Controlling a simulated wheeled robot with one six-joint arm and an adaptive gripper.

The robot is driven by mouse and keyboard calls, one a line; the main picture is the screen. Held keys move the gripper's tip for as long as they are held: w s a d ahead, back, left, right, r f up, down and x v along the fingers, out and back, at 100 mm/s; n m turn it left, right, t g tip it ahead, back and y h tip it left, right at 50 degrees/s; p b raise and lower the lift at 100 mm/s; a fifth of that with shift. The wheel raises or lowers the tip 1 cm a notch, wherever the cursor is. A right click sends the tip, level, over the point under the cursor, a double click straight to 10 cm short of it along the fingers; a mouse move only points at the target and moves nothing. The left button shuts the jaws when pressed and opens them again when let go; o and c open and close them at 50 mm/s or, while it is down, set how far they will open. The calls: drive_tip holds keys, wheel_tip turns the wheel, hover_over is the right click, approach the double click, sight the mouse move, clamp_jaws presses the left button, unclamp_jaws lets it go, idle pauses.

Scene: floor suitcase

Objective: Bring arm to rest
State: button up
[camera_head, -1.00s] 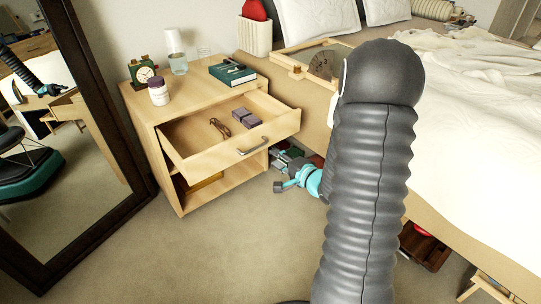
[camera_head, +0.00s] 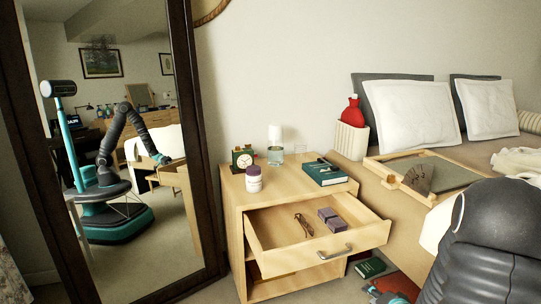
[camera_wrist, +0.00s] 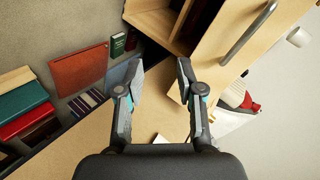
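My gripper (camera_wrist: 160,76) is open in the wrist view, with its two fingers apart and nothing between the tips. It points toward the low front of the wooden nightstand (camera_wrist: 157,22), near the drawer handle (camera_wrist: 250,35). In the head view my dark ribbed arm (camera_head: 490,240) fills the lower right corner. The fingers are mostly out of that picture at the bottom edge. The mirror (camera_head: 125,150) shows my arm bent up and over, with its end reaching down toward the nightstand.
The nightstand drawer (camera_head: 300,262) stands open, holding glasses (camera_head: 304,225) and purple boxes (camera_head: 329,219). The bed with a tray (camera_head: 398,182) is at right. Books (camera_wrist: 22,108) lie low beside the gripper.

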drive_tip(key=s+d+f+n+g+h, duration=0.3)
drive_tip(key=s+d+g, duration=0.1)
drive_tip(key=s, duration=0.2)
drive_tip(key=s+r+n+g+h, duration=0.1)
drive_tip(key=s+r+n+g, duration=0.1)
drive_tip(key=s+r+g, duration=0.3)
drive_tip(key=s+a+r+n+t+y, duration=0.1)
drive_tip(key=s+a+r+n, duration=0.2)
drive_tip(key=s+a+r, duration=0.4)
drive_tip(key=s+a+r+n+t+y, duration=0.1)
drive_tip(key=s+a+r+n+t, duration=0.1)
drive_tip(key=s+a+r, duration=0.6)
drive_tip(key=a+r+n, duration=0.1)
drive_tip(key=a+r, duration=0.3)
drive_tip(key=r, duration=0.2)
drive_tip(key=shift+r, duration=0.25)
